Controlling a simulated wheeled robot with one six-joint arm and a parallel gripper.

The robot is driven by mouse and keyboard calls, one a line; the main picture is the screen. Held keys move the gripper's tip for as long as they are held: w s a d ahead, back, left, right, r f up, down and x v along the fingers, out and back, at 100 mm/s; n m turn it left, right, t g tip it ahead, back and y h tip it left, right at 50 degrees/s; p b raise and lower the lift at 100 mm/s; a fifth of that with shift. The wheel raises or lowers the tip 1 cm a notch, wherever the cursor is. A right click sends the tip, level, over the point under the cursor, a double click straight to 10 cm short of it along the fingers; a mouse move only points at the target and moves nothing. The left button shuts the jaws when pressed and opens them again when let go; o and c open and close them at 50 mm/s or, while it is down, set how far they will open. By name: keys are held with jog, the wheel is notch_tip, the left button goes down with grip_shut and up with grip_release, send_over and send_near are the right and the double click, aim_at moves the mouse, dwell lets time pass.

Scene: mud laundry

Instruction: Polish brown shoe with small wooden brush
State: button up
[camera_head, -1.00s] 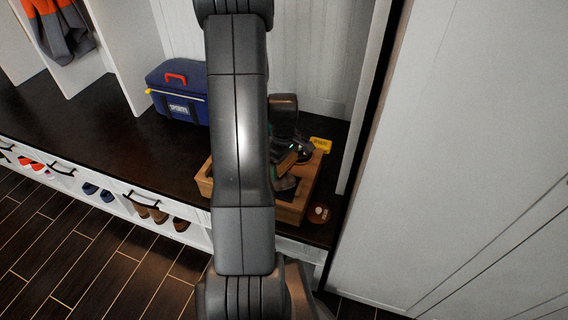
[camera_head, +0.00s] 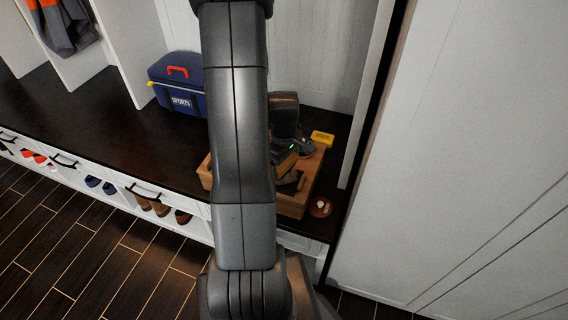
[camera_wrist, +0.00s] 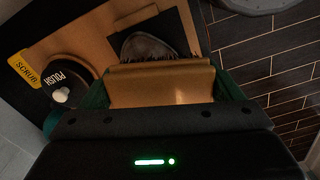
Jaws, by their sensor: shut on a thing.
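My gripper (camera_wrist: 160,84) has green fingers and is shut on a small tan wooden brush (camera_wrist: 162,87), held crosswise in the wrist view. Dark bristles show along its far edge. Just beyond it, a rounded grey-brown object (camera_wrist: 146,44) lies on a black patch on a wooden surface; I cannot tell whether it is the brown shoe. Contact between it and the bristles is unclear. In the head view my arm hides much of the gripper, which is over the wooden box (camera_head: 291,210). Brown shoes (camera_head: 160,209) stand in a cubby under the bench.
A round polish tin (camera_wrist: 70,82) and a yellow "SCRUB" item (camera_wrist: 25,69) are left of the brush. A small reddish-brown round item (camera_head: 320,207) is by the box's right corner. A blue sports bag (camera_head: 176,88) is on the dark bench, left. A white panel bounds the right.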

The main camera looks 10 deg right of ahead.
notch_tip(320, 180, up, 8)
jog(key=p, duration=0.5)
jog(key=shift+f, duration=0.2)
jog(key=shift+f, duration=0.25)
jog(key=f+b, duration=0.2)
jog(key=a+f+b, duration=0.1)
jog(key=f+b, duration=0.1)
jog(key=f, duration=0.1)
jog(key=w+a+f+b, duration=0.1)
jog(key=f+b, duration=0.1)
jog(key=shift+w+f, duration=0.1)
jog(key=shift+f, duration=0.2)
jog(key=shift+r, duration=0.1)
dwell(0.3)
jog(key=shift+r+p, duration=0.3)
jog(key=shift+r, duration=0.2)
jog(key=shift+w+a, duration=0.2)
jog(key=shift+f+b, duration=0.45)
jog(key=shift+f, duration=0.05)
dwell(0.9)
